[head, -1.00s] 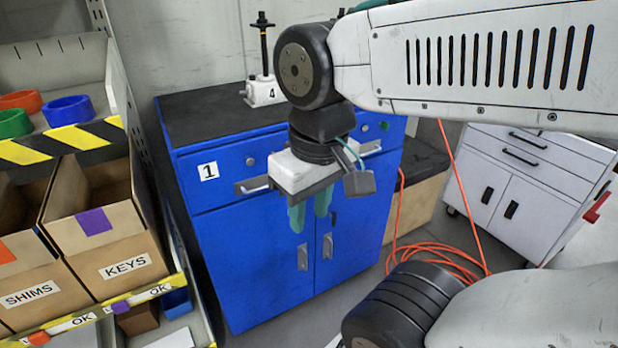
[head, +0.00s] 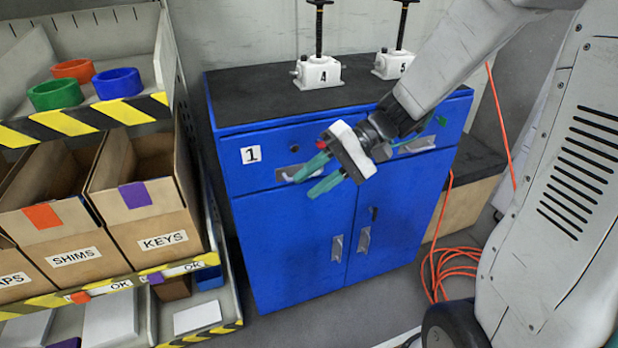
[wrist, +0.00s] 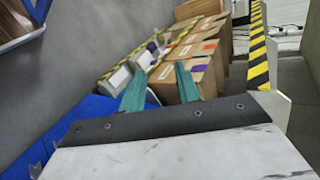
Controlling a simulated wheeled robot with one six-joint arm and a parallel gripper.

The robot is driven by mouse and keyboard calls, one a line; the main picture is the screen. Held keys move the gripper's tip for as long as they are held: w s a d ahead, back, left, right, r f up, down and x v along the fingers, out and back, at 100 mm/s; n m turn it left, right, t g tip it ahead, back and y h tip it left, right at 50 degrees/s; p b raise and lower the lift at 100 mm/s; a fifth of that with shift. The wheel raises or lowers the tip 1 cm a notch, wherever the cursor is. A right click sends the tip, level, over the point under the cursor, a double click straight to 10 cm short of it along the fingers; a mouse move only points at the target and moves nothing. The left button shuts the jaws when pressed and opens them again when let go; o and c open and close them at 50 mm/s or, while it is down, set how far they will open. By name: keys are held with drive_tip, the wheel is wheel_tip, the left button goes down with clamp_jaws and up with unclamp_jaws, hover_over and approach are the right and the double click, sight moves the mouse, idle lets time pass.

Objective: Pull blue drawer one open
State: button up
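Blue drawer one (head: 240,182), with a white "1" label (head: 251,154), is the upper left drawer of the blue cabinet, and its front looks shut. Its handle (head: 286,174) is partly hidden behind my fingers. My gripper (head: 316,177) is in front of the drawer's right part, tilted, with its teal fingers pointing left. The fingers are apart with nothing between them. In the wrist view my gripper (wrist: 160,72) also shows spread fingers, with blue cabinet surface (wrist: 85,112) to their left. Whether a finger touches the handle I cannot tell.
A shelf with cardboard boxes, such as the KEYS box (head: 165,240), stands close on the left. Screw jacks 4 (head: 318,72) and 5 (head: 392,66) stand on the cabinet top. An orange hose (head: 450,272) lies on the floor at the right.

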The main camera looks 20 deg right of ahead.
drive_tip(key=w+d+f+m+t, duration=0.4)
drive_tip(key=w+d+f+t, duration=0.2)
drive_tip(key=w+f, duration=0.2)
drive_tip(key=w+d+f+m+t, duration=0.5)
drive_tip(key=w+d+f, duration=0.1)
drive_tip(key=w+f, duration=0.25)
drive_tip(key=x, duration=0.7)
drive_tip(key=shift+w+t, duration=0.35)
drive_tip(key=shift+t, duration=0.05)
drive_tip(key=shift+a+f, duration=0.1)
drive_tip(key=shift+a, duration=0.05)
clamp_jaws()
